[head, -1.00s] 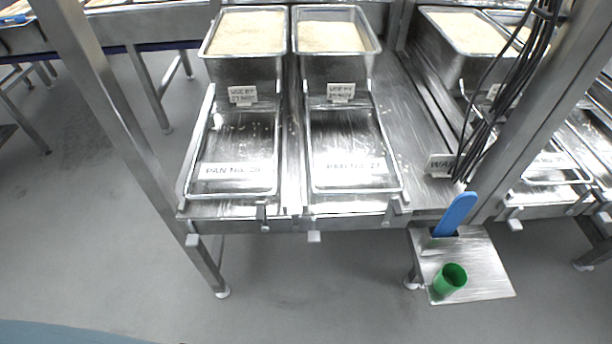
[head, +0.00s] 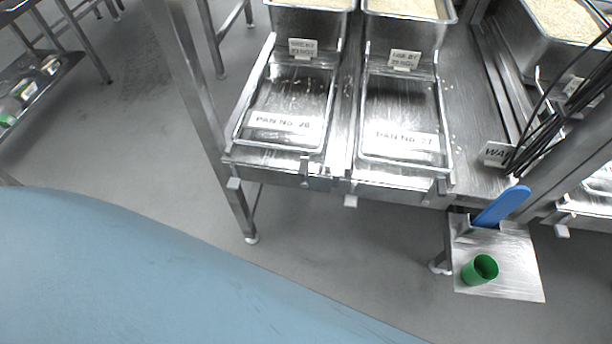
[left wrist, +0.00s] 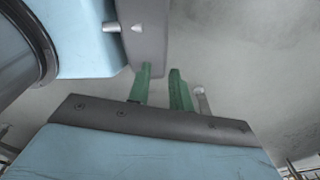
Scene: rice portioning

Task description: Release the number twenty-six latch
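The pan labelled what looks like number 26 (head: 281,122) is the left one of two metal lift-frames on the steel bench in the head view. A small metal latch (head: 304,168) sits at the front edge below its right corner; I cannot tell its exact position. A square knob (head: 233,184) sticks out at the left of the same edge. My left gripper (left wrist: 160,76) shows only in the left wrist view, with two green fingers apart and nothing between them, over grey floor. It is away from the latch. My right gripper is in no view.
The number 27 pan (head: 403,138) stands to the right with its own latch (head: 441,187). A green cup (head: 480,270) and a blue scoop handle (head: 501,205) are on a low plate at right. Black cables (head: 548,135) hang by a post.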

